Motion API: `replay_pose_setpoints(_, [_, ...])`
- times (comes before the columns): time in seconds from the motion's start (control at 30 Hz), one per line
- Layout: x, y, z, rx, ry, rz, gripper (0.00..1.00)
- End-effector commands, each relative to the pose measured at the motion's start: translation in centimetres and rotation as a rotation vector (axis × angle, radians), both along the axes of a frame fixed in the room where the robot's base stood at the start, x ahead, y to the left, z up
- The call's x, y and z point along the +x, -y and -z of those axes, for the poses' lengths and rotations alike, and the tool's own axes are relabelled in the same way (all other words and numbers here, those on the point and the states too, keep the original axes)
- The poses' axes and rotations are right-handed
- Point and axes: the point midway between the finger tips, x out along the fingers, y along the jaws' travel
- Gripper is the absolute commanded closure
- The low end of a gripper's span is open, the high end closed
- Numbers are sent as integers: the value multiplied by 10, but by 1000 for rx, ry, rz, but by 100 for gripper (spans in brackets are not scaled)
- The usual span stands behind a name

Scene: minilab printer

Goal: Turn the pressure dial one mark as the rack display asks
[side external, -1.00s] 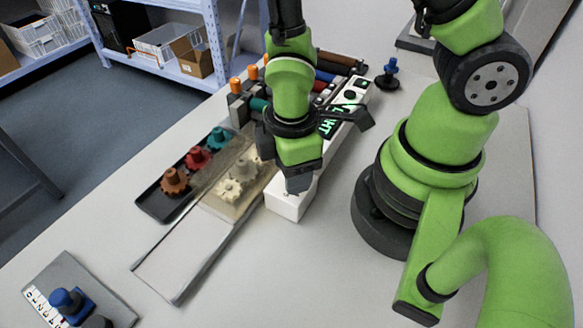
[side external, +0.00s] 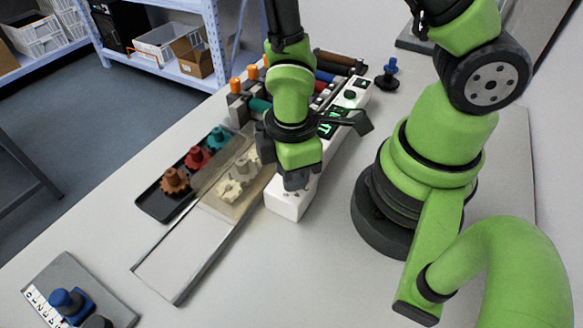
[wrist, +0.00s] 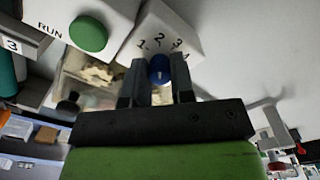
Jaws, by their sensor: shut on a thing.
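The pressure dial is a blue knob (wrist: 160,66) on a white box end marked 1, 2, 3 and 4 in the wrist view. The knob sits between the two fingers of my gripper (wrist: 157,82), which is shut on it. A small pale mark shows on the knob's near face. In the side view my gripper (side external: 297,180) is low over the near end of the white box (side external: 288,206) and hides the dial. The rack display (side external: 330,126) is dark with green characters, partly covered by my wrist, and I cannot read it.
A green button (wrist: 88,33) labelled RUN is beside the dial. Left of the box lie a clear-covered tray with pale gears (side external: 238,176) and a black tray (side external: 160,205) with coloured gears. A grey plate (side external: 62,268) with a blue knob stands front left.

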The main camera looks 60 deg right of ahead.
Motion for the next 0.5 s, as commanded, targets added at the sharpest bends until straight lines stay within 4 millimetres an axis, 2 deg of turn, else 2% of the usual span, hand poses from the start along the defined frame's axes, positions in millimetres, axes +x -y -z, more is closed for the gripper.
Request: replay_pose_setpoints(0.5, [1,0,0,2,5,54,100])
